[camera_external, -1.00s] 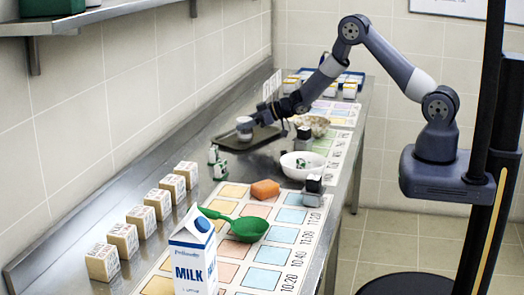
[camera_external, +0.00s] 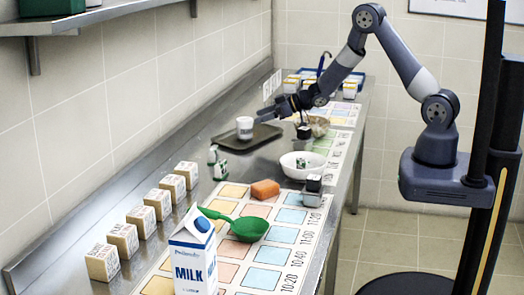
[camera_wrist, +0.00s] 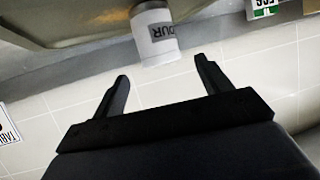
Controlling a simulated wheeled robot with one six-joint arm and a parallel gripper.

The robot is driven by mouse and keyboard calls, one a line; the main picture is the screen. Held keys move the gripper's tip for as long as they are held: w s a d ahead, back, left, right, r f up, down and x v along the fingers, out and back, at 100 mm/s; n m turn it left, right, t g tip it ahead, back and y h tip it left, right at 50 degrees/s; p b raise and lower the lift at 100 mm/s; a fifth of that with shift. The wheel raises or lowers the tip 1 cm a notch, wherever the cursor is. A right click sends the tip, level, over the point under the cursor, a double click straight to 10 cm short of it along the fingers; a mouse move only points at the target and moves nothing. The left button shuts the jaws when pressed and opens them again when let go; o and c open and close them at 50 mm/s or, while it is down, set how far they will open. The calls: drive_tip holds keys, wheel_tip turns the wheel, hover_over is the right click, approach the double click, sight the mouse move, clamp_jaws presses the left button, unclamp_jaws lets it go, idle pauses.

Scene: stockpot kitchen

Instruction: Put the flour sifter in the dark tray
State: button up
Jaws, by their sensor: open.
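The flour sifter (camera_external: 245,128) is a small white cup with a grey band, standing upright at the left end of the dark tray (camera_external: 262,136). In the wrist view the sifter (camera_wrist: 155,34) shows part of its flour label, with the tray (camera_wrist: 80,22) beside it. My gripper (camera_external: 264,112) is up and to the right of the sifter, apart from it. In the wrist view my gripper (camera_wrist: 163,70) has its two fingers spread with nothing between them.
A white bowl (camera_external: 302,166) and small dark-topped containers stand nearer the camera. Several labelled boxes (camera_external: 143,221) line the wall.

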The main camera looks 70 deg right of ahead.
drive_tip(key=shift+v, duration=2.6)
drive_tip(key=shift+o, duration=0.5)
